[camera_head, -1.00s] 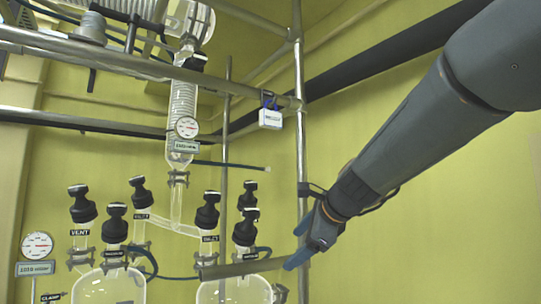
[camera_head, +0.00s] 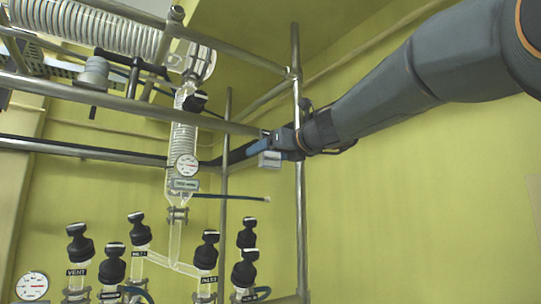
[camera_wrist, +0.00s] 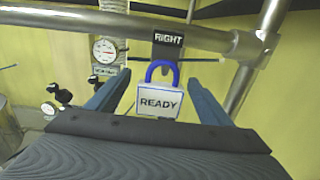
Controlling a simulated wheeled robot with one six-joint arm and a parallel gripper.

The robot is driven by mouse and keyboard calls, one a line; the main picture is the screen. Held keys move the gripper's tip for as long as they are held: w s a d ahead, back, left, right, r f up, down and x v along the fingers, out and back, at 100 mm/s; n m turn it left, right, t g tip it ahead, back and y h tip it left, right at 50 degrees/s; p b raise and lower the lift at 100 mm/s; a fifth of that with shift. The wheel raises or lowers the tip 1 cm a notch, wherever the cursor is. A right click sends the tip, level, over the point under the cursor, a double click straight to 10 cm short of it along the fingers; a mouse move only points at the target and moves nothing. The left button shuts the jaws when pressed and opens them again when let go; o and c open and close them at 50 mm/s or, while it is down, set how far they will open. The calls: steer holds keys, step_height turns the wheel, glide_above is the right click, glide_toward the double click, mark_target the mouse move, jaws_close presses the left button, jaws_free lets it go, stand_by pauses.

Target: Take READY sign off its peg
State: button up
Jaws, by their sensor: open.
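The READY sign (camera_wrist: 158,104) is a white plate with a blue loop at its top. In the wrist view it hangs by the loop below a black tag marked RIGHT (camera_wrist: 168,40), at the horizontal metal rail. The peg itself is hard to make out behind the loop. My gripper (camera_wrist: 158,88) is open, with one blue finger on each side of the sign and visible gaps to it. In the head view my gripper (camera_head: 258,147) is up at the rail, and the sign (camera_head: 269,160) shows partly below the fingers.
A horizontal rail (camera_wrist: 100,20) runs just above the sign and meets an upright metal post (camera_wrist: 250,75) on the right. A glass condenser with a round gauge (camera_head: 187,165) stands to the left. Several black-capped glass necks are below. The yellow wall on the right is clear.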

steer(key=shift+p+x, duration=0.35)
steer(key=shift+x, duration=1.1)
steer(key=c, duration=1.1)
steer(key=shift+r, duration=0.15)
